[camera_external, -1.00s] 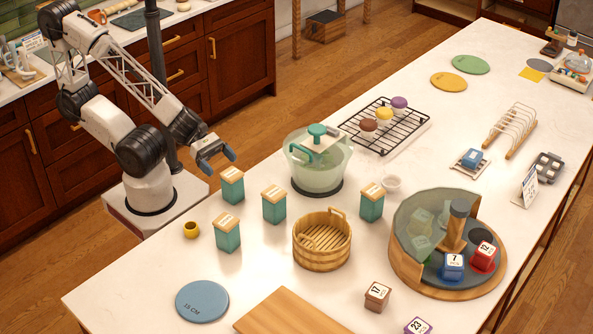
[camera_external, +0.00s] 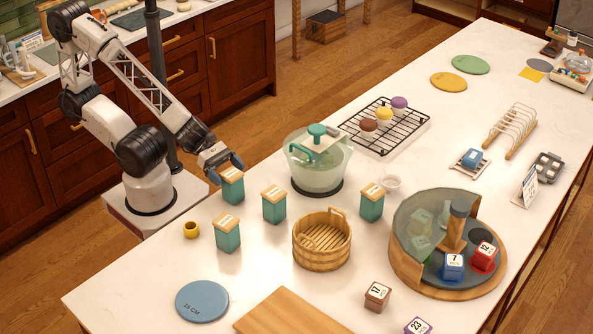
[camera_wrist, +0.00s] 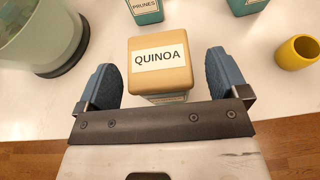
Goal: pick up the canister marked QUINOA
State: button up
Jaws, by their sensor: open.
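The QUINOA canister has a light wooden lid with a white label. In the wrist view the canister (camera_wrist: 160,62) stands between the two blue fingers of my open gripper (camera_wrist: 168,82), with gaps on both sides. In the external view the same canister (camera_external: 232,190) is the teal one nearest my arm, upright on the counter. My gripper (camera_external: 225,172) is at its top there, fingers apart. Its lower body is mostly hidden by the lid in the wrist view.
Another teal canister, marked PRUNES (camera_wrist: 146,8), stands beyond it. More teal canisters (camera_external: 274,208) (camera_external: 228,238) (camera_external: 371,206) stand nearby. A translucent green tub (camera_external: 318,172), a yellow cup (camera_external: 191,230) and a wooden basket (camera_external: 322,250) are around them. Bare counter lies between.

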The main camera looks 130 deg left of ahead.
jog(key=shift+x, duration=1.1)
jog(key=c, duration=1.1)
